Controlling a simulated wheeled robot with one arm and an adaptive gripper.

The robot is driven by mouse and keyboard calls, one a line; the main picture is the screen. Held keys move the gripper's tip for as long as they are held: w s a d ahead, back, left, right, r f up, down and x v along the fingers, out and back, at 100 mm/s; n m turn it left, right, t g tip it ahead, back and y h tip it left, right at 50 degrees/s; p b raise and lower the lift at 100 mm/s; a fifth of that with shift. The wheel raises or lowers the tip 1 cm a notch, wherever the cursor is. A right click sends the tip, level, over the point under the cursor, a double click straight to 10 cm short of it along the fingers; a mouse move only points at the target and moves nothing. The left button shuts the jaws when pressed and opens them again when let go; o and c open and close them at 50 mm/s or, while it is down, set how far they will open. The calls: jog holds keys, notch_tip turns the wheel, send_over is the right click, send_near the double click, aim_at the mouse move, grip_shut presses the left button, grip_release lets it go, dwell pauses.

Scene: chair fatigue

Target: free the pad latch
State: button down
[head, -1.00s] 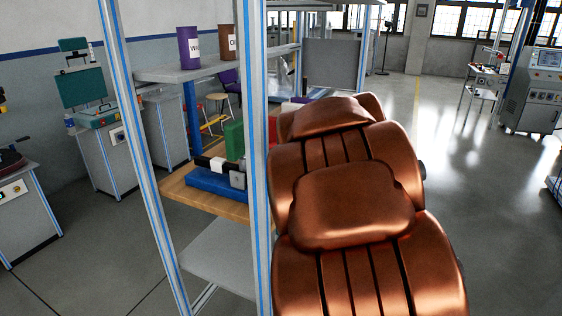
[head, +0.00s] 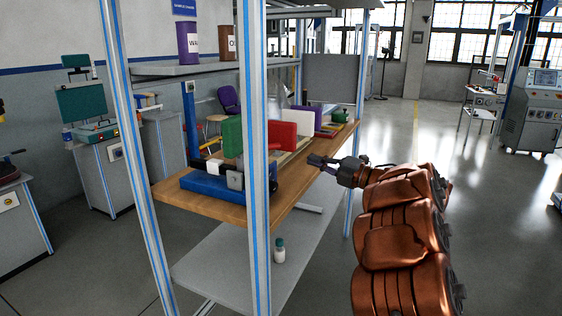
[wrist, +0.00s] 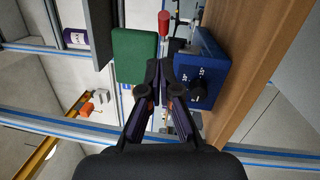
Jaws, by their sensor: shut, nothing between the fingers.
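A fixture with a blue base (head: 216,185) stands on the near end of the wooden bench. A green pad (head: 232,137) stands upright on it, with a grey metal block (head: 235,177) at its front. In the wrist view, the green pad (wrist: 134,55) is left of my fingers and the blue base (wrist: 200,68) right of them. A red-handled part (wrist: 164,24) lies beyond the fingertips. I cannot tell which part is the latch. My gripper (head: 318,161) is shut and empty beside the bench's right edge; its fingers (wrist: 161,66) also show in the wrist view.
Blue-striped frame posts (head: 256,150) stand before the bench (head: 290,190). A red block (head: 282,136) stands behind the fixture. A shelf (head: 170,70) above holds a purple can (head: 188,42) and a brown can. A white bottle (head: 279,250) is on the lower shelf.

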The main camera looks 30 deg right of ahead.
jog(key=shift+s+a+f+n+g+y, duration=0.25)
jog(key=shift+s+f+n+y, duration=0.15)
jog(key=shift+s+y, duration=0.15)
jog(key=shift+s+a+f+n+g+y, duration=0.25)
jog(key=shift+s+f+n+y, duration=0.15)
jog(key=shift+s+y, duration=0.15)
send_near(270, 148)
jog(key=w+a, duration=0.4)
jog(key=shift+w+d+r, duration=0.3)
jog(key=shift+w+r, duration=0.05)
jog(key=shift+w, duration=0.25)
